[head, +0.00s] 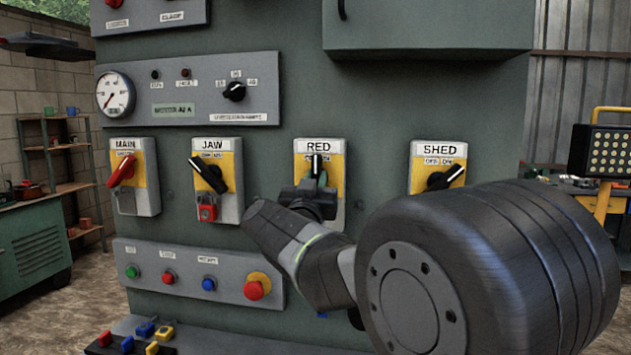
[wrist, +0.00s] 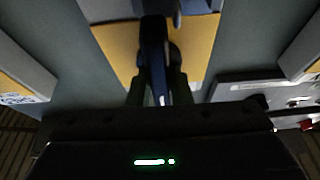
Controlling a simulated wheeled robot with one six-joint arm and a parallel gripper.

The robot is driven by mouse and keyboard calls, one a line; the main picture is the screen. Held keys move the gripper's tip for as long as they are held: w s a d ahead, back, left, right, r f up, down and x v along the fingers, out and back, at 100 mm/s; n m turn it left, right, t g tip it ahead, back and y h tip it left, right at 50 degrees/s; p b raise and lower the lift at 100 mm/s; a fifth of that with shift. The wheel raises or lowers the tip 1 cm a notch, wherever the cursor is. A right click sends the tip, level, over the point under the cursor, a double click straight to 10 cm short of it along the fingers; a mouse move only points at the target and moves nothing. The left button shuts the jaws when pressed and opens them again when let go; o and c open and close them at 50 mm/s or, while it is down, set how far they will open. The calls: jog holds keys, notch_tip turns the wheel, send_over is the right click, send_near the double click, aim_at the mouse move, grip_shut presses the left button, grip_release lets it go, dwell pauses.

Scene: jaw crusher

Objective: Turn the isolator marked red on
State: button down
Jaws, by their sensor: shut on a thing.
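The isolator marked RED (head: 335,180) is a yellow and grey box on the dark green cabinet front. Its black handle (head: 316,166) has a white line and points about straight up, between the small position labels above it. My gripper (head: 313,192) reaches it from below and covers the handle's lower part and the box's lower part. In the wrist view, the dark handle (wrist: 153,40) stands between the two fingers of my gripper (wrist: 157,70), which is shut on it. The yellow plate (wrist: 113,45) shows behind.
Left of it are the JAW isolator (head: 217,180), with a red padlock (head: 207,213) below its handle, and the MAIN isolator (head: 134,176) with a red handle. The SHED isolator (head: 437,168) is to the right, close above my arm. A button panel (head: 200,275) lies below.

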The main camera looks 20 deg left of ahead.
jog(key=m+h, duration=0.1)
jog(key=m, duration=0.2)
jog(key=m+h, duration=0.2)
jog(key=m, duration=0.1)
jog(key=shift+m+p, duration=0.3)
jog(key=shift+m+g+h+p, duration=0.2)
jog(key=shift+m+h, duration=0.5)
jog(key=shift+m, duration=0.65)
jog(key=shift+m+g+h+p, duration=0.2)
jog(key=shift+m+h, duration=0.5)
jog(key=shift+m, duration=0.65)
jog(key=shift+f+m, duration=0.1)
jog(key=shift+m, duration=0.2)
jog(key=c, duration=1.3)
grip_release()
jog(key=b+v, duration=0.1)
jog(key=v, duration=1.2)
jog(key=shift+s, duration=0.4)
jog(key=shift+w, duration=0.1)
